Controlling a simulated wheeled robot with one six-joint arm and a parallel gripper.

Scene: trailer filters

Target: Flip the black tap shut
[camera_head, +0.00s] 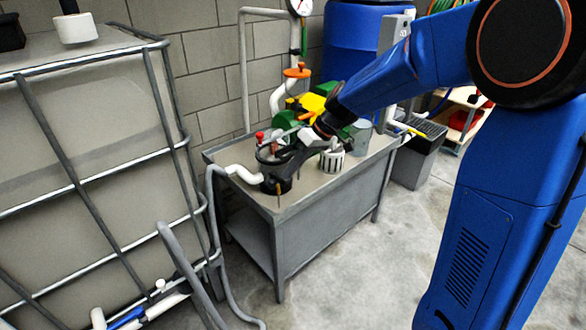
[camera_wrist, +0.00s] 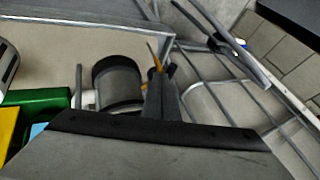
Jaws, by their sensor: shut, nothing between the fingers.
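My gripper (camera_head: 284,162) is shut and empty, low beside the black filter housing (camera_head: 268,178) on the bench. In the wrist view its fingers (camera_wrist: 160,92) are together, just right of a dark cylinder (camera_wrist: 118,84) that looks like the same housing. A thin brass-coloured piece (camera_wrist: 154,54) stands just beyond the fingertips; it also shows below the gripper in the head view (camera_head: 279,189). I cannot make out the black tap's lever clearly; the fingers hide much of that spot. I cannot tell whether they touch it.
The housing stands on a grey metal bench (camera_head: 315,240), with a white pipe (camera_head: 241,173) on its left. A slotted white cartridge (camera_head: 331,161) and green and yellow equipment (camera_head: 312,103) are close by. A caged tank (camera_head: 85,130) stands left. The floor (camera_head: 365,270) in front is clear.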

